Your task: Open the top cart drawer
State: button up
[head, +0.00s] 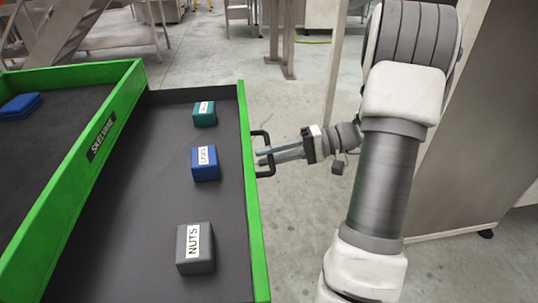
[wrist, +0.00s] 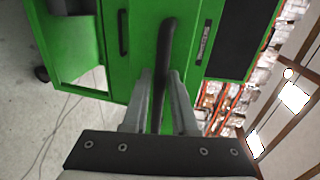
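The top cart drawer (head: 120,205) is a dark tray with a green front edge, standing well out from the green cart (head: 72,165) in the head view. Its dark bar handle (head: 270,146) is on the outer face and also shows in the wrist view (wrist: 166,48). My gripper (head: 264,156) reaches in from the right, with its fingers on either side of the handle bar. In the wrist view my gripper (wrist: 162,84) looks shut on the handle, though the exact contact is partly hidden.
In the drawer lie a teal box (head: 204,114), a blue box (head: 205,163) and a grey box (head: 195,249) labelled NUTS. A blue item (head: 20,105) lies on the cart top. The wrist view shows another handle (wrist: 123,33).

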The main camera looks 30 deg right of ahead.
jog(key=shift+o, duration=1.2)
jog(key=shift+d, duration=0.1)
jog(key=p+v, duration=0.4)
jog(key=v, duration=1.3)
jog(key=shift+d, duration=0.15)
